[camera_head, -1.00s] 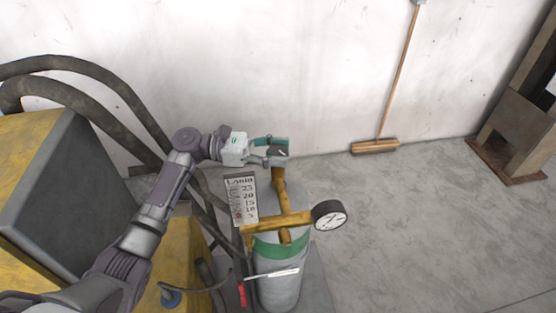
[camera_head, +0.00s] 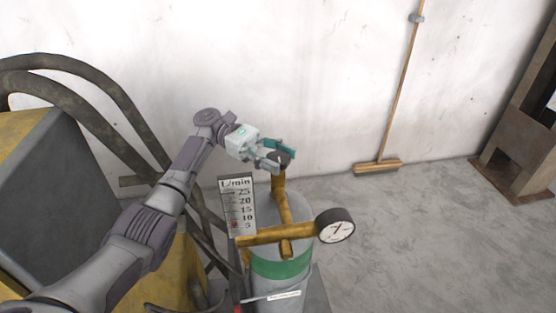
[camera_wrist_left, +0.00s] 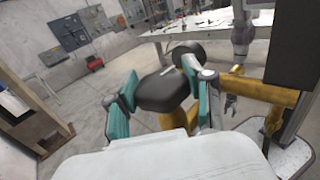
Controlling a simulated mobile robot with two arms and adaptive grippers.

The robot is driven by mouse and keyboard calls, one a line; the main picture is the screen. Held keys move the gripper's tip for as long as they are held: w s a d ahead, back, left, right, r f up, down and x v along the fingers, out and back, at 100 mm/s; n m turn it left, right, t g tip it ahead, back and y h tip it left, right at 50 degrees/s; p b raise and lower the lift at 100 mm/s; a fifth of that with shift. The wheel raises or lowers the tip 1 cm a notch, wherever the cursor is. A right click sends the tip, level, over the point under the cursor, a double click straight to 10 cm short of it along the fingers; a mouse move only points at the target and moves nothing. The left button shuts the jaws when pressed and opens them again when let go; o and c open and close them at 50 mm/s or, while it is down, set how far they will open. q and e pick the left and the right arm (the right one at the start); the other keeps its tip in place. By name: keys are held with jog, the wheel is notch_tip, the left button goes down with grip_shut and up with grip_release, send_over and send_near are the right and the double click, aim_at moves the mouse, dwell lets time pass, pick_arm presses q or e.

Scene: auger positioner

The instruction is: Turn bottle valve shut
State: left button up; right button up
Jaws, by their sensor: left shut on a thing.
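The gas bottle (camera_head: 280,285) is grey with a green band and stands upright by the wall. Brass pipework (camera_head: 283,205) rises from it to a dark valve knob (camera_head: 281,158) at the top. My left gripper (camera_head: 278,156) is shut on this knob, reaching in from the left. In the left wrist view the dark knob (camera_wrist_left: 163,91) sits between the two teal finger pads. A small claw-like gripper (camera_wrist_left: 231,103), seemingly my right one, shows beyond the pipework there; its opening is too small to judge. It is outside the head view.
A round gauge (camera_head: 335,226) sticks out right of the pipework, and an L/min scale (camera_head: 238,205) stands left of it. A yellow and black machine (camera_head: 50,180) with thick hoses is at left. A broom (camera_head: 377,167) leans on the wall. The floor at right is clear.

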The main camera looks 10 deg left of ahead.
aim_at(278, 155)
dwell(0.3)
pick_arm(q)
jog(key=o, duration=1.2)
notch_tip(278, 155, up, 10)
